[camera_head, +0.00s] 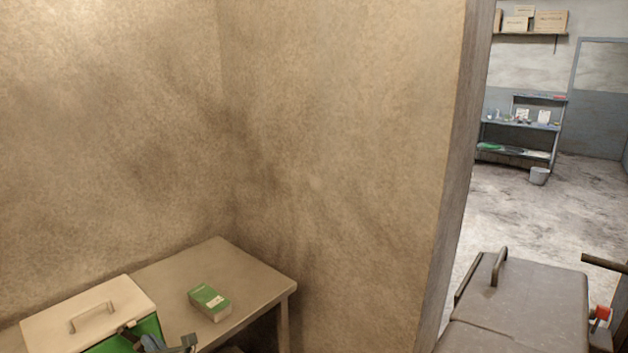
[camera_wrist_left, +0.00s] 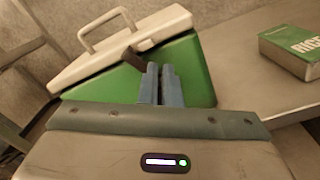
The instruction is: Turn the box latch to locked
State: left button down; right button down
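The box (camera_head: 140,328) has green sides and a white lid with a handle, and stands on the table at the lower left. It also shows in the left wrist view (camera_wrist_left: 100,84). A dark latch (camera_wrist_left: 133,58) sits at the lid's front edge. My left gripper (camera_wrist_left: 160,75) has its two blue fingers close together, pointing at the box front just beside the latch. No latch part shows clearly between them; contact is unclear. In the head view the left gripper (camera_head: 150,342) is partly cut off by the bottom edge. My right gripper is not in view.
A green-and-white carton (camera_head: 209,302) lies on the table (camera_head: 235,270) right of the box. Walls stand behind and right of the table. A grey handled unit (camera_head: 525,305) is at the lower right. A shelf rack (camera_head: 520,128) and bucket (camera_head: 539,176) are far off.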

pick_arm(q)
jog(key=shift+w+d+f, duration=0.1)
jog(key=shift+d+f, duration=0.1)
jog(key=shift+f, duration=0.2)
jog(key=shift+w+d+f+b, duration=0.1)
jog(key=shift+d+f+b, duration=0.1)
jog(key=shift+b, duration=0.2)
jog(key=shift+w, duration=0.15)
jog(key=shift+w+r, duration=0.1)
jog(key=shift+w, duration=0.05)
jog(key=shift+r, duration=0.15)
jog(key=v, duration=0.6)
jog(key=shift+r, duration=0.25)
